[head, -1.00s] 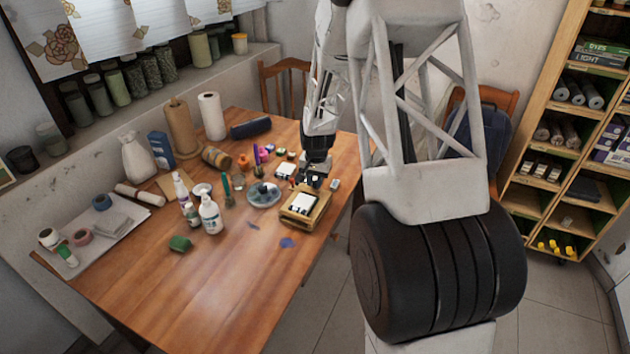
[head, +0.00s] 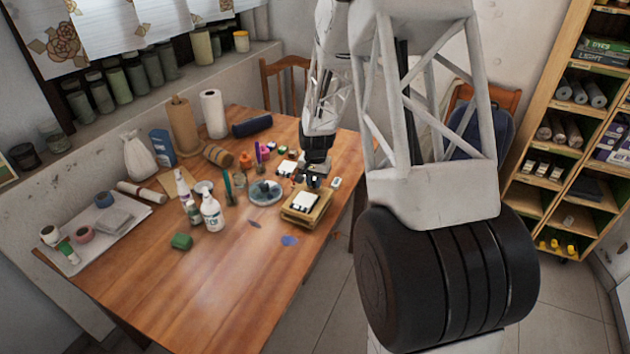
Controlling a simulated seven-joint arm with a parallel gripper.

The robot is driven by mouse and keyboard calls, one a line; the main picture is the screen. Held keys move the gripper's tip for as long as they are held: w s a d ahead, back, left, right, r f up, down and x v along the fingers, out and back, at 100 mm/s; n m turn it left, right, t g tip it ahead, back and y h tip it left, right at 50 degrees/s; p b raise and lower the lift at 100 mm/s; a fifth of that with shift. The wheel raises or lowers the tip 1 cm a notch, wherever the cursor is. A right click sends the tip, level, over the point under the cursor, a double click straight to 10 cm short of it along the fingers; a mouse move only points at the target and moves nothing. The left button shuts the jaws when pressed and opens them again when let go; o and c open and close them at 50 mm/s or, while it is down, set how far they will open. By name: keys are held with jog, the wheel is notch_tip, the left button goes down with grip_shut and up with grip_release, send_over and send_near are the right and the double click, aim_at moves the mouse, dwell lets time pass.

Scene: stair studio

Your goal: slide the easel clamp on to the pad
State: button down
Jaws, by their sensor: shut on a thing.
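A white pad (head: 305,202) lies on a small light-wood stand (head: 293,217) near the table's right edge. My gripper (head: 313,181) is just behind the stand, pointing down, its fingers close to the pad's far side. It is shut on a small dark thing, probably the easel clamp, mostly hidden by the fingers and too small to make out. I cannot tell whether the clamp touches the pad.
A round grey dish (head: 265,193) stands just left of the stand. The front of the table is mostly clear.

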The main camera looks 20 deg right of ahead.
aim_at(314, 183)
jog(key=c, duration=1)
grip_release()
jog(key=shift+s+a+f, duration=0.1)
jog(key=shift+c, duration=0.2)
jog(key=shift+r, duration=0.2)
jog(key=shift+r, duration=3.75)
